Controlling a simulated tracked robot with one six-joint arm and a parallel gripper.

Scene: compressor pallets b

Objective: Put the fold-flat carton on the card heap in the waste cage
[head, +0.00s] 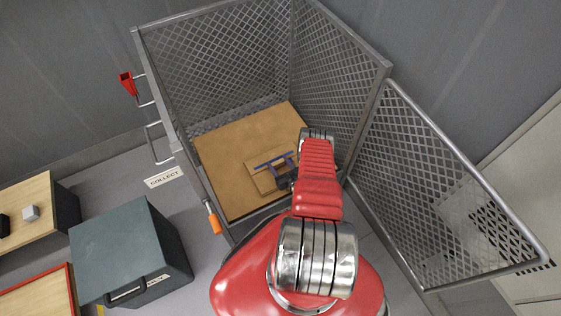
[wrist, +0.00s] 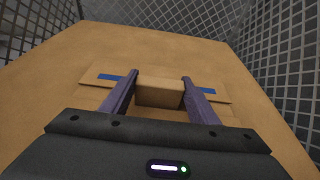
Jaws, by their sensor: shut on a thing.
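The fold-flat carton (head: 258,178) is a tan flat piece with a blue stripe, inside the waste cage over the card heap (head: 225,150). In the wrist view, the carton (wrist: 160,93) shows a raised block between my gripper's two purple fingers, with blue stripes and flat flaps to either side. My gripper (head: 283,162) is shut on this block. The brown card heap (wrist: 60,85) spreads below and around the carton. Whether the carton touches the heap or hangs just above it, I cannot tell. My arm hides part of the heap in the head view.
The waste cage (head: 215,68) has mesh walls, and its mesh door (head: 440,190) stands open to the right. A dark green box (head: 130,250) with a handle stands left on the floor, beside a wooden-topped bench (head: 30,205). A "COLLECT" label (head: 164,177) lies near the cage.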

